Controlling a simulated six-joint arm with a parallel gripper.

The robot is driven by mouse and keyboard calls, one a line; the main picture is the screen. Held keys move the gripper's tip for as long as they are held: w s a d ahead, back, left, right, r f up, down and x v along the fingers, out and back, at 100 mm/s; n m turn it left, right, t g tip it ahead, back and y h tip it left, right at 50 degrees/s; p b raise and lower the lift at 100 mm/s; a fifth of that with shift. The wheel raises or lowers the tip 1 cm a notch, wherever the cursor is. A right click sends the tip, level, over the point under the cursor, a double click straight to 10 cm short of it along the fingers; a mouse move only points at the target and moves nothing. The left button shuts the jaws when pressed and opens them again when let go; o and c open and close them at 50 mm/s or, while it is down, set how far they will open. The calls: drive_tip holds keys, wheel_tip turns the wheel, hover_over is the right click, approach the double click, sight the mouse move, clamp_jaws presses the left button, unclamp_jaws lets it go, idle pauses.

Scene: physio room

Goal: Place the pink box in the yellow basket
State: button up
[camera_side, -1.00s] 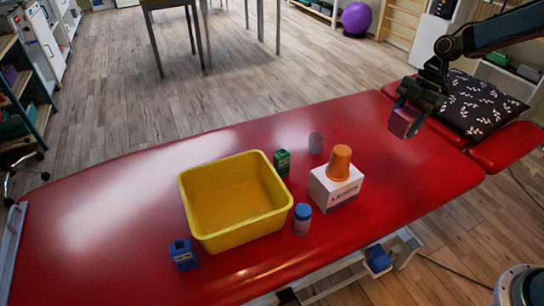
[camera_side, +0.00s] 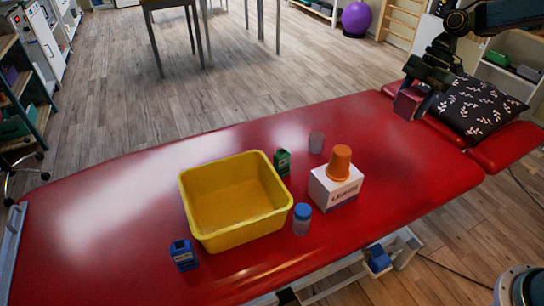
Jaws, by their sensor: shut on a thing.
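The pink box (camera_side: 408,102) is in my gripper (camera_side: 419,94) at the upper right, held above the far right part of the red couch near the dark pillow. My gripper is shut on it, with its fingers partly covering the box. The yellow basket (camera_side: 212,241) sits on the middle of the couch, to the left of and nearer than my gripper. It is upright, and the part of its inside that shows is empty. My gripper and the box are well apart from the basket.
A white carton (camera_side: 330,193) carries an upturned orange cup (camera_side: 339,163) right of the basket. Around the basket stand a blue-lidded jar (camera_side: 302,220), a green box (camera_side: 282,162), a translucent cup (camera_side: 316,143) and a blue device (camera_side: 183,255). A patterned pillow (camera_side: 484,107) lies far right.

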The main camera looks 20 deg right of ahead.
drive_tip(key=w+a, duration=0.5)
drive_tip(key=a, duration=0.6)
hover_over(248, 218)
drive_tip(key=d, duration=0.2)
wheel_tip(248, 218, down, 4)
drive_tip(key=shift+m, duration=0.4)
drive_tip(key=shift+a+f, duration=0.15)
drive_tip(key=shift+f, duration=10.35)
drive_tip(key=shift+f, duration=0.15)
drive_tip(key=o, duration=1)
